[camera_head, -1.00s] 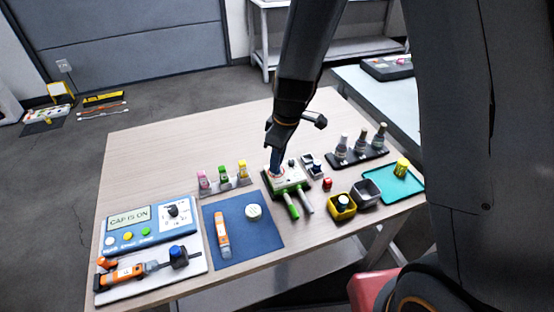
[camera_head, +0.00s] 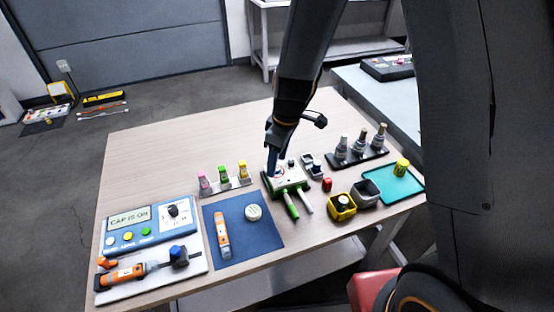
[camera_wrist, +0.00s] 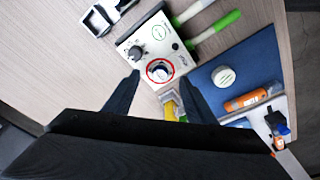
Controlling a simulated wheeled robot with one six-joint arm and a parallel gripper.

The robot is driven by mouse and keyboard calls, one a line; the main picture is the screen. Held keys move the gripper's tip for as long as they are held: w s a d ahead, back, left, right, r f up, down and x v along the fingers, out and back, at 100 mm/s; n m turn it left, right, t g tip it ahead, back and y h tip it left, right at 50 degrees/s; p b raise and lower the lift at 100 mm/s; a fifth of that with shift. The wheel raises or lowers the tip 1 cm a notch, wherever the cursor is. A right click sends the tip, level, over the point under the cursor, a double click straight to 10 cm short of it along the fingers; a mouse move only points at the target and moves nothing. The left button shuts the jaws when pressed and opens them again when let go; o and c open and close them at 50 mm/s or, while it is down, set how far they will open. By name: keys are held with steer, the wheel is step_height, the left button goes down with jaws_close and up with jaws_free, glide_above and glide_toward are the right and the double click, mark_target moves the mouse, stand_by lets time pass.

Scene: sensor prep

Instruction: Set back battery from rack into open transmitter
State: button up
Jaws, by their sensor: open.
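My gripper (camera_head: 271,162) is open, with its two fingers apart in the wrist view (camera_wrist: 158,96). It is above the left side of a white box with a dark knob (camera_wrist: 134,38). A red-ringed round opening (camera_wrist: 160,71) on the box has a dark and pale round piece in it. A small rack (camera_head: 236,184) holds pink (camera_head: 204,181), green (camera_head: 224,175) and yellow (camera_head: 242,169) pieces; the yellow one (camera_wrist: 171,107) shows between my fingers, lower down. An orange device (camera_head: 222,236) and white round cap (camera_head: 253,212) lie on a blue mat (camera_head: 264,237). I cannot tell which object is the transmitter.
A black rack (camera_head: 359,158) with three bottles, a yellow bin (camera_head: 341,209), a grey bin (camera_head: 366,193) and a teal tray (camera_head: 407,187) stand right. A blue display panel (camera_head: 146,229) stands left. The table's back left (camera_head: 165,150) is clear.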

steer(key=shift+r+p, duration=0.35)
steer(key=shift+r, duration=0.2)
step_height(320, 180, up, 6)
steer(key=p, duration=0.4)
stand_by(0.6)
steer(key=s+d+r+m, duration=0.4)
steer(key=s+d+m, duration=0.2)
steer(key=s+d, duration=0.1)
steer(key=s+d+r+m+h, duration=0.1)
steer(key=s+d+r+m, duration=0.3)
steer(key=s+d+m, duration=0.2)
steer(key=shift+s+d+r+t+h, duration=0.3)
steer(key=shift+s+d, duration=0.45)
steer(key=shift+s, duration=0.25)
